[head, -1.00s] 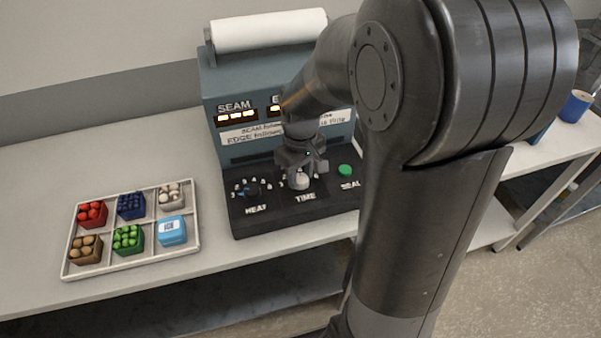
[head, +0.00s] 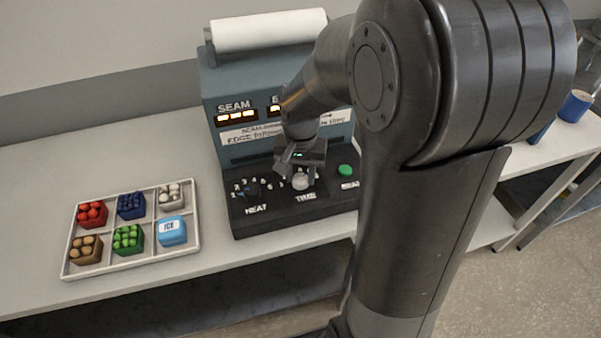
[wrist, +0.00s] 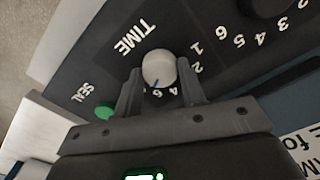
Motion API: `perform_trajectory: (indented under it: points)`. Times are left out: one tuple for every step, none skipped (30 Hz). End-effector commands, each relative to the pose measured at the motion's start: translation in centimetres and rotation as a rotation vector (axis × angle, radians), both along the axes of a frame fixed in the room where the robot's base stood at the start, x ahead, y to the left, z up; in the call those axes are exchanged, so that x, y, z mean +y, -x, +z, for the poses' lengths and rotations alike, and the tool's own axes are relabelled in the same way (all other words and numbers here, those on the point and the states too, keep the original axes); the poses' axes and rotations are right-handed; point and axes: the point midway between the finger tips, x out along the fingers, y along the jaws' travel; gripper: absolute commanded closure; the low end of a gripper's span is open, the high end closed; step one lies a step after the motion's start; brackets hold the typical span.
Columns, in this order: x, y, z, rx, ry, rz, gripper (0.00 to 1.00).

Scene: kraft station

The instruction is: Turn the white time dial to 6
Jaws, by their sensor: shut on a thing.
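The white time dial (wrist: 159,68) is a round knob with a blue pointer line, above the word TIME on the black panel; it also shows in the head view (head: 300,182). In the wrist view the pointer line faces down toward my gripper's palm, slightly left, beside small numerals partly hidden by the fingers. I cannot read surely which numeral it meets. A 1, a 2 and what looks like a 4 show around the dial. My gripper (wrist: 160,70) is shut on the dial, one finger on each side, pointing down at it in the head view.
The black heat dial (head: 250,190) is close on the left and the green SEAL button (head: 345,170) on the right. The sealing machine (head: 215,80) rises behind, topped by a white roll (head: 270,30). A sectioned tray (head: 190,248) sits at left on the table.

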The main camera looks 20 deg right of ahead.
Motion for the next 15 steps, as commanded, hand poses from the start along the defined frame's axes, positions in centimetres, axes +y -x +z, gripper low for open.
perform_trajectory:
  points:
    - [0.01, -0.06, 0.05, -0.002, 0.0, -0.025, 0.86]
    - [0.01, -0.06, 0.05, -0.002, 0.0, -0.038, 0.86]
    - [0.01, -0.06, 0.06, -0.002, 0.0, -0.057, 0.86]
    - [0.01, -0.06, 0.06, -0.002, 0.0, -0.068, 0.86]
    - [0.01, -0.06, 0.06, -0.002, 0.0, -0.079, 0.86]
    - [0.01, -0.06, 0.05, -0.002, 0.0, -0.092, 0.86]
    - [0.01, -0.06, 0.05, -0.002, 0.0, -0.1, 0.86]
    - [0.01, -0.06, 0.05, -0.002, 0.0, -0.108, 0.86]
    - [0.01, -0.06, 0.05, -0.002, 0.0, -0.116, 0.86]
    - [0.01, -0.06, 0.05, -0.002, 0.0, -0.121, 0.86]
    - [0.01, -0.06, 0.05, -0.002, 0.0, -0.125, 0.86]
    - [0.01, -0.06, 0.05, -0.002, 0.0, -0.13, 0.86]
    - [0.01, -0.06, 0.06, -0.002, 0.0, -0.132, 0.86]
    - [0.01, -0.06, 0.06, -0.002, 0.0, -0.135, 0.86]
    - [0.01, -0.06, 0.06, -0.002, 0.0, -0.137, 0.86]
